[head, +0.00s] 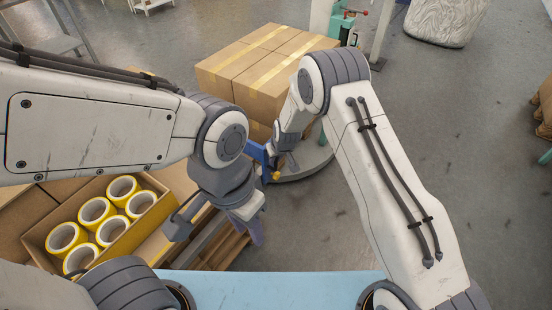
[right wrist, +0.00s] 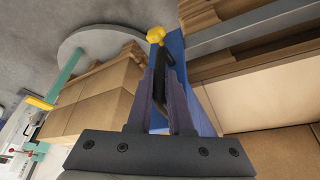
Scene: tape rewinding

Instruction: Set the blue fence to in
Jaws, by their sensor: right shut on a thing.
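The blue fence (head: 257,152) shows in the head view as a short blue piece between my two arms, partly hidden by them. A yellow knob (head: 275,176) is at its lower end. In the right wrist view the blue fence (right wrist: 176,45) stands just behind the fingertips, with the yellow knob (right wrist: 156,34) above them. My right gripper (right wrist: 162,78) is shut on a dark upright bar in front of the blue face, the fence's handle. My left gripper (head: 217,232) is open and empty, its fingers apart, lower left of the fence.
A box of yellow tape rolls (head: 160,187) stands at the left. Stacked cartons (head: 245,62) rest on a round grey plate (head: 310,165) beyond the arms. A wooden pallet (head: 226,250) lies below my left gripper. Open floor (head: 460,130) is at the right.

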